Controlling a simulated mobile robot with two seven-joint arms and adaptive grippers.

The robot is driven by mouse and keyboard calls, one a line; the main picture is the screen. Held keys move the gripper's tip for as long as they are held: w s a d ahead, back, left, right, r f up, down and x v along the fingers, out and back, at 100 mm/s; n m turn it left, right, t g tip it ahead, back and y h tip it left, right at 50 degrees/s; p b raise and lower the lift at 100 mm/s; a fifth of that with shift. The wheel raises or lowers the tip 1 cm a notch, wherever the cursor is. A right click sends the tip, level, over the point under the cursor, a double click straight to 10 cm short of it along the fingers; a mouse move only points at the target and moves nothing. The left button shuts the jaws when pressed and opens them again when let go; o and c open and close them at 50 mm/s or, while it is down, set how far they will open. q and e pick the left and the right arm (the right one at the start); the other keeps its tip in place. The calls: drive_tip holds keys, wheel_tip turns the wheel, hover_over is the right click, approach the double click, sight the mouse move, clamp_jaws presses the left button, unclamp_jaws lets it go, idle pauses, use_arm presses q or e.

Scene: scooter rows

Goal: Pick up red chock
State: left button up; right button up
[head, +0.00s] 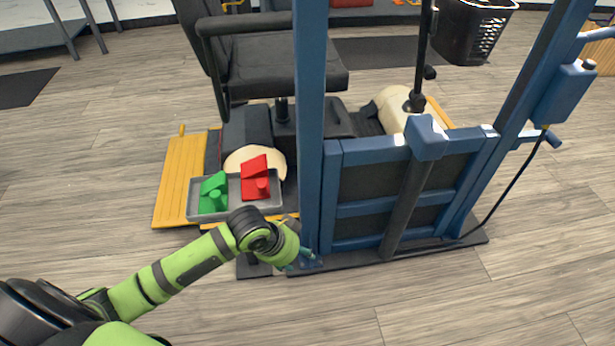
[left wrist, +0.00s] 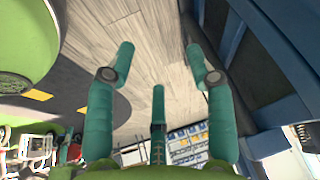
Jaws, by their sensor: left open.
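The red chock (head: 256,178) sits in the right half of a grey tray (head: 235,212), beside a green chock (head: 213,194). The tray rests on a yellow platform next to the scooter. My left gripper (head: 306,262) is low at the foot of the blue frame post, to the right of the tray and nearer me. My own forearm hides part of it. In the left wrist view its teal fingers (left wrist: 160,62) are spread with nothing between them. I cannot make out the red chock for sure there. My right gripper is not in view.
A blue lift frame (head: 310,130) with a panel (head: 360,210) stands close to my left gripper. A scooter with a black seat (head: 275,70) is behind the tray. A black cable (head: 510,190) hangs at the right. The wooden floor at left and front is clear.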

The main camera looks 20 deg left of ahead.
use_arm(q)
drive_tip(key=w+a+r, duration=0.3)
drive_tip(key=w+a, duration=0.4)
drive_tip(key=a, duration=0.1)
wheel_tip(320, 180, up, 4)
drive_tip(key=t+y, duration=0.1)
hover_over(261, 182)
drive_tip(key=s, duration=0.4)
drive_tip(key=shift+w+a, duration=0.2)
drive_tip(key=shift+w, duration=0.05)
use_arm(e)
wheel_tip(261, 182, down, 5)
use_arm(q)
drive_tip(key=shift+b+x, duration=0.7)
drive_tip(key=shift+x, duration=0.6)
drive_tip(key=x, duration=0.2)
drive_tip(key=b+x, duration=0.1)
drive_tip(key=shift+w+a+f+b, duration=0.2)
drive_tip(key=shift+w+b, duration=0.1)
drive_tip(key=shift+w, duration=0.2)
drive_tip(key=shift+w+d+f, duration=0.1)
drive_tip(key=shift+f, duration=0.1)
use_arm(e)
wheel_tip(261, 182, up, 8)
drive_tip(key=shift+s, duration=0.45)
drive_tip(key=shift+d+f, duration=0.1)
use_arm(q)
clamp_jaws()
drive_tip(key=shift+r, duration=0.1)
